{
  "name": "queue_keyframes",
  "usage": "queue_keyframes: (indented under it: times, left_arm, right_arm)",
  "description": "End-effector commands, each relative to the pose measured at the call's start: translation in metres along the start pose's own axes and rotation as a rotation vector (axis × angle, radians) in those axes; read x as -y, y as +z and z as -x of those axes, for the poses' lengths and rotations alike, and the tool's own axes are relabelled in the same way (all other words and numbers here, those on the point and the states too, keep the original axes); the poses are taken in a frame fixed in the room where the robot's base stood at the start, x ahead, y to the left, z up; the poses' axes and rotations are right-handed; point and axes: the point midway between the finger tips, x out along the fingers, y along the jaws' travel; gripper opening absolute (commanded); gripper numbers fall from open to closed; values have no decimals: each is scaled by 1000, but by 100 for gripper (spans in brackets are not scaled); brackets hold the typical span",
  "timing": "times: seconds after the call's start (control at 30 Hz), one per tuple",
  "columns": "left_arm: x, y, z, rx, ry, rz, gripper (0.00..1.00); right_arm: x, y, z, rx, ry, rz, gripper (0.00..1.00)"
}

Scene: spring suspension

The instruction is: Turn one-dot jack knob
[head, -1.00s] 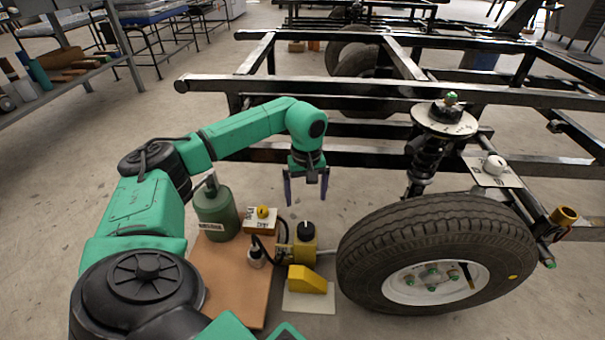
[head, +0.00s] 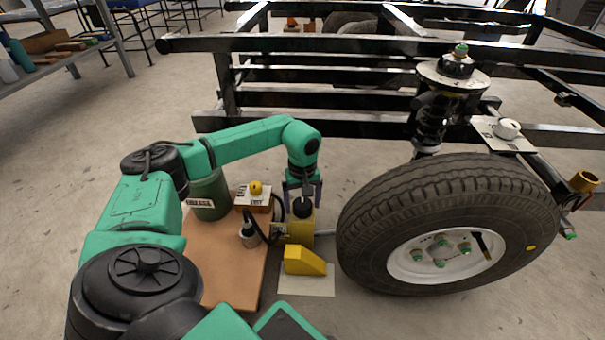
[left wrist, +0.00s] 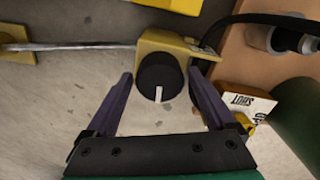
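A black round knob (head: 302,208) with a white pointer line sits on a yellow jack block (head: 300,231) on the floor, left of the tire. In the left wrist view the knob (left wrist: 158,82) shows its white line pointing down the picture, on the yellow housing (left wrist: 165,44). I cannot make out any dot mark. My left gripper (head: 303,194) is open above the jack block. In the left wrist view its dark fingers (left wrist: 160,74) stand apart on either side of the knob, with gaps showing. My right gripper is not in view.
A yellow knob (head: 255,188) tops a labelled box beside a green cylinder (head: 209,196) on a brown board (head: 221,272). A yellow wedge (head: 304,261) lies in front. The tire (head: 380,221) stands close on the right, the black frame (head: 340,100) behind.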

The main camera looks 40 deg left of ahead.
Motion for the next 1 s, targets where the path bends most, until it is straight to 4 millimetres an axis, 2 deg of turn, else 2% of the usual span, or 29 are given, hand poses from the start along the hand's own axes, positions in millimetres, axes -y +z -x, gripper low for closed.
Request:
queue_keyframes:
  times: [0.03,0.17,0.2,0.57,0.77,1.0]
  left_arm:
    - [0,0,0,0,0,0,64]
    - [0,0,0,0,0,0,15]
    - [0,0,0,0,0,0,13]
    - [0,0,3,1,-1,61,13]
    - [0,1,5,2,-1,176,13]
    - [0,1,6,2,-2,387,13]
  right_arm:
    - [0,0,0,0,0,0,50]
    - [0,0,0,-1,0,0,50]
    - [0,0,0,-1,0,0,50]
    - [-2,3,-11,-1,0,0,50]
    - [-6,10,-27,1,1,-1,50]
    - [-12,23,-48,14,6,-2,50]
